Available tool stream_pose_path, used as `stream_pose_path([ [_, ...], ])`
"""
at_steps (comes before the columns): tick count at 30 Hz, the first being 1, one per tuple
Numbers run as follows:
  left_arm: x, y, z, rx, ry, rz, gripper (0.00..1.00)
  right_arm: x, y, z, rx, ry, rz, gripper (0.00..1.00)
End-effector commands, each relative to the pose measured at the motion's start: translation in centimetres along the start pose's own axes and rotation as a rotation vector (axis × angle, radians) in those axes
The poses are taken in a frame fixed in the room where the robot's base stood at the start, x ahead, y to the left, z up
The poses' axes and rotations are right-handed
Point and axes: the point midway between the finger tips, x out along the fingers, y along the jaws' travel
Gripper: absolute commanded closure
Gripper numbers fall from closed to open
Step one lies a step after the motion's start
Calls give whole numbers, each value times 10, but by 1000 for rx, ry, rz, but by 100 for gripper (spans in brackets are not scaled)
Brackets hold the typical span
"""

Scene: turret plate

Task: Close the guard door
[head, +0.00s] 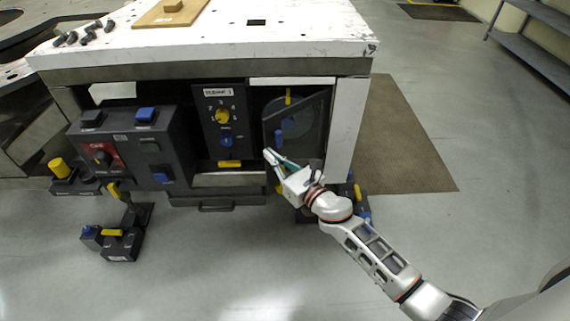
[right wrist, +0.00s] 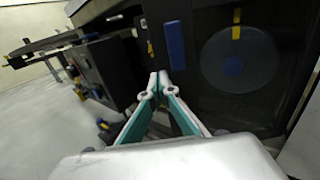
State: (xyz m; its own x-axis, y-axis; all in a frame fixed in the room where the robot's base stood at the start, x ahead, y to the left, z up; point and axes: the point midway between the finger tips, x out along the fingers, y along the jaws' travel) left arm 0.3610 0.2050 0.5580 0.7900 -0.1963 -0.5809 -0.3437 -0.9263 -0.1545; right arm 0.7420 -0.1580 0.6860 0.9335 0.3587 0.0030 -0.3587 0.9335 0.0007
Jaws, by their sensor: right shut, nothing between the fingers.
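The guard door (head: 308,122) is a dark see-through panel at the right of the bench front. Its top edge slants, with the left edge nearer to me, so it looks partly open. A blue handle (head: 279,138) is on its left edge; it also shows in the right wrist view (right wrist: 175,45). Behind the panel is a round turret plate (right wrist: 238,85) with a yellow mark on top. My right gripper (head: 268,153) is shut and empty, its tips just below and left of the handle. Whether it touches the door I cannot tell. My left gripper is out of view.
Left of the door is a dial panel (head: 221,115) with yellow and blue knobs. Further left, a dark control box (head: 125,150) juts out. The white bench top (head: 290,30) overhangs above. Dark fixtures (head: 120,243) stand low at the left.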

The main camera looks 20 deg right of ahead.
Motion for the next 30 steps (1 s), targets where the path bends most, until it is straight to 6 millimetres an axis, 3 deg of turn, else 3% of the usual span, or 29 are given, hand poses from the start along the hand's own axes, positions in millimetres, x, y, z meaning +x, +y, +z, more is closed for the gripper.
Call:
stream_pose_path([
  [3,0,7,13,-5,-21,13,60,24,4,-9,7,8,-89,100],
  [14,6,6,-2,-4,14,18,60,74,1,-8,3,8,-278,100],
  [30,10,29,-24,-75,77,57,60,149,-24,-10,-3,9,-273,100],
])
